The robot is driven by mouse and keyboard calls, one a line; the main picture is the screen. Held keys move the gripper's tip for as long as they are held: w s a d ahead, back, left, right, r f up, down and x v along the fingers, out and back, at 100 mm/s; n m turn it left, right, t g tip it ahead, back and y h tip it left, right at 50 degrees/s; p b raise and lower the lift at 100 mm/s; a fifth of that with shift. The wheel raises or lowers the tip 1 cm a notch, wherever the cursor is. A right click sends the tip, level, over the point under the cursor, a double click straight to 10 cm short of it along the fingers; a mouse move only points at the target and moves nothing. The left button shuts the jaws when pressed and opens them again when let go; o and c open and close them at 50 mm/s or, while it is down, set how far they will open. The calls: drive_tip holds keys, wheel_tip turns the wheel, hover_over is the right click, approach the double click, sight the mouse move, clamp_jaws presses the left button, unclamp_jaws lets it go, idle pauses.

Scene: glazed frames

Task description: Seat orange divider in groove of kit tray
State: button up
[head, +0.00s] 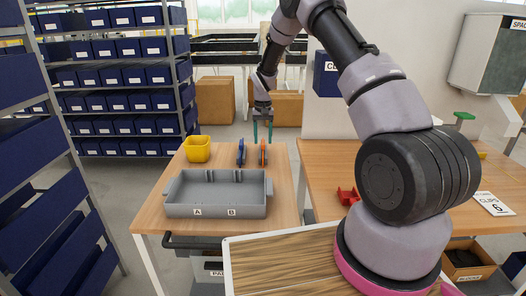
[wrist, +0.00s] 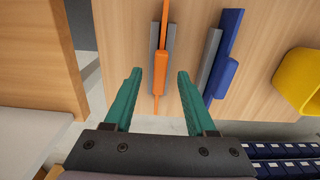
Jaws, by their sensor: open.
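The orange divider (head: 263,153) stands upright at the far right of the left table. In the wrist view the orange divider (wrist: 160,68) is a thin plate with a thicker block, set in a grey holder (wrist: 155,40). My gripper (head: 262,132) is open and empty above the divider. In the wrist view my gripper's teal fingertips (wrist: 160,72) are on either side of the divider, apart from it. The groove itself is not clear.
A blue divider (head: 240,152) stands in its own holder just left of the orange one. A yellow bin (head: 197,149) stands at the table's back left. A second table (head: 330,160) on the right holds a red part (head: 347,195). Shelves of blue bins stand at left.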

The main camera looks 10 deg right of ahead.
sight(263, 142)
wheel_tip(263, 142, down, 3)
drive_tip(key=shift+w+f, duration=0.15)
clamp_jaws()
